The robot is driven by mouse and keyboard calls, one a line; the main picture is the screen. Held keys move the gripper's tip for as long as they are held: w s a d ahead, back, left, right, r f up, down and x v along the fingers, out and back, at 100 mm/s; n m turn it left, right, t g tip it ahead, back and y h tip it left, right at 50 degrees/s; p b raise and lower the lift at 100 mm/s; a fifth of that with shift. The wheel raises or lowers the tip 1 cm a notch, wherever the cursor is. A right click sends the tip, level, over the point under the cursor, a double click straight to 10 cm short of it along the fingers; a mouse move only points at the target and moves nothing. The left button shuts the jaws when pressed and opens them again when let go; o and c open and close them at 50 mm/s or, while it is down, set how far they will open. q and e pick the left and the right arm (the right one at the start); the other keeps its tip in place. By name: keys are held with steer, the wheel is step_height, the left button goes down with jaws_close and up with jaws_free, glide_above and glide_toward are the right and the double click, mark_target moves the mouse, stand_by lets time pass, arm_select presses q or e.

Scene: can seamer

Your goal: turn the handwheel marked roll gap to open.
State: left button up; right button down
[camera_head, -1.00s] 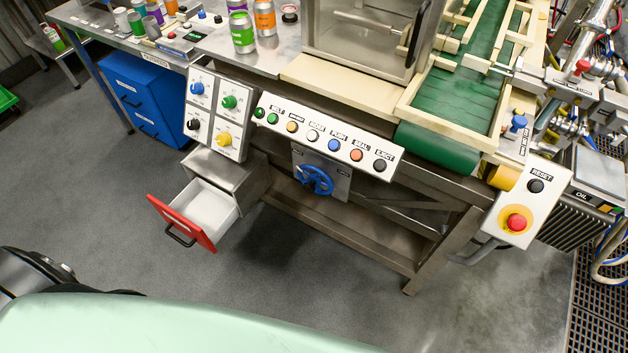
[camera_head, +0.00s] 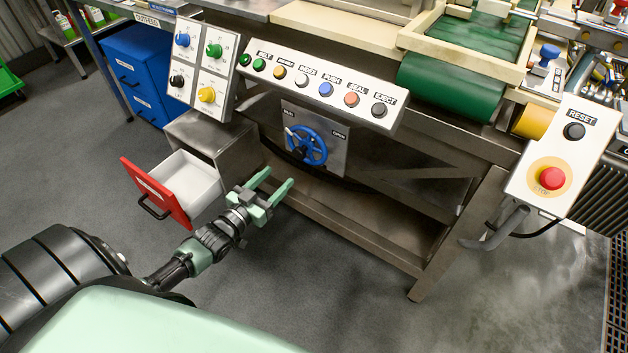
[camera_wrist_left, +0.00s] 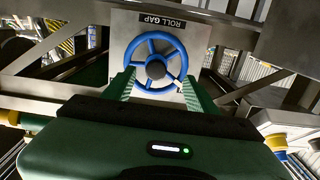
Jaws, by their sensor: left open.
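The blue handwheel (camera_head: 306,146) is mounted on a grey metal plate (camera_head: 328,166) below the button panel. In the head view the plate bears a word at its left and "OPEN" at its right. The wheel also shows in the left wrist view (camera_wrist_left: 156,62), under an upside-down "ROLL GAP" label (camera_wrist_left: 166,22). My left gripper (camera_head: 274,184) is open and empty, below and left of the wheel and apart from it. In the left wrist view its fingers (camera_wrist_left: 156,88) stand on either side of the wheel's lower part. My right gripper is not in view.
An open red-fronted drawer (camera_head: 157,194) stands left of my left gripper. The button panel (camera_head: 322,84) overhangs the wheel, and a frame shelf (camera_head: 350,218) runs below it. A red stop button (camera_head: 552,178) is at the right. The floor in front is clear.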

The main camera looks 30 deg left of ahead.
mark_target(297, 156)
arm_select(q)
steer(key=w, duration=0.5)
steer(key=w+d+r+b, duration=0.1)
steer(key=w, duration=0.2)
steer(key=shift+w+r, duration=0.1)
steer(key=shift+w, duration=0.05)
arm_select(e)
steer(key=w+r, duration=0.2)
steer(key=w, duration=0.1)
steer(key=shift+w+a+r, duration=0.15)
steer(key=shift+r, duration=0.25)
arm_select(q)
jaws_close()
stand_by(0.5)
